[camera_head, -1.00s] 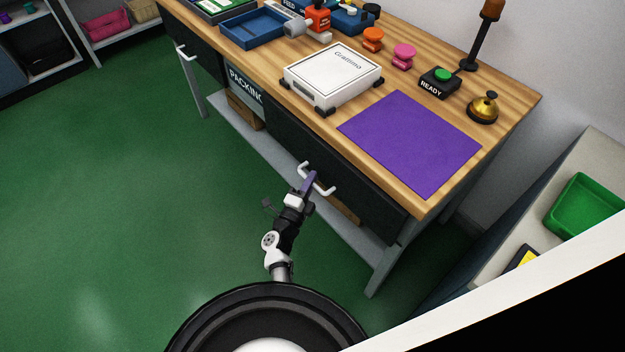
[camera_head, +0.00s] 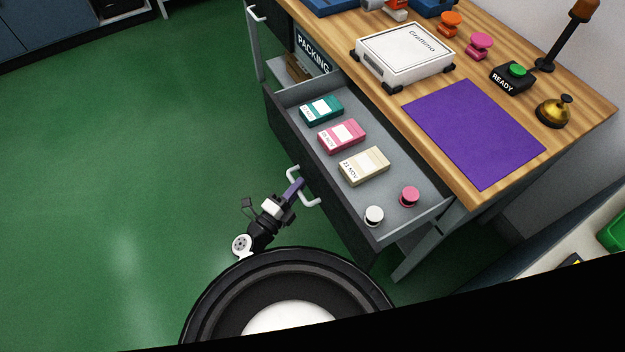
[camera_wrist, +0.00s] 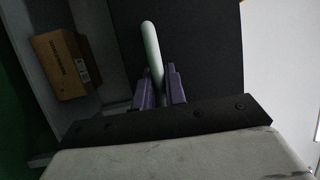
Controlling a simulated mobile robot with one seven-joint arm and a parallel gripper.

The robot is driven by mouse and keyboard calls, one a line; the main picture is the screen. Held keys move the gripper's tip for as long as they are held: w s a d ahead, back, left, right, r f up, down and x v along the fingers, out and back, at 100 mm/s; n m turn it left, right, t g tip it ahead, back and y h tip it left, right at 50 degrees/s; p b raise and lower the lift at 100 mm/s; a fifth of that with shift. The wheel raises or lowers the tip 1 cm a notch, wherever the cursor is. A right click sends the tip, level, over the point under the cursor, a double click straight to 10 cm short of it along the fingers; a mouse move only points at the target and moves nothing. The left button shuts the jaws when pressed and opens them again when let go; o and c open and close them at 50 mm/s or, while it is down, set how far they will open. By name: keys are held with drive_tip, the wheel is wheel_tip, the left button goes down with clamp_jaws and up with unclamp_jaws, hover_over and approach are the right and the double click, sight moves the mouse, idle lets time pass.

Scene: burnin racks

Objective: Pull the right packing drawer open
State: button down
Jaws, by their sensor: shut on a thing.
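The right packing drawer (camera_head: 345,205) stands well open from under the wooden bench, its dark front pulled out toward me. A white bar handle (camera_head: 308,202) is on that front. My gripper (camera_head: 298,186) is shut on the handle. In the wrist view, the two purple fingers (camera_wrist: 159,88) close around the pale handle bar (camera_wrist: 152,50) against the dark drawer front (camera_wrist: 205,45). Inside the grey drawer lie a teal box (camera_head: 321,110), a pink box (camera_head: 341,136), a beige box (camera_head: 364,166), a white round piece (camera_head: 374,215) and a pink round piece (camera_head: 409,196).
The bench top carries a white scale (camera_head: 403,52), a purple mat (camera_head: 474,133), a READY button (camera_head: 513,77) and a brass bell (camera_head: 553,111). A cardboard box (camera_wrist: 66,65) shows on the shelf below. Green floor (camera_head: 120,150) is clear to the left.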

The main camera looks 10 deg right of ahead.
drive_tip(key=shift+s+a, duration=0.3)
drive_tip(key=shift+a, duration=0.5)
drive_tip(key=c, duration=1.7)
unclamp_jaws()
drive_tip(key=shift+c, duration=0.2)
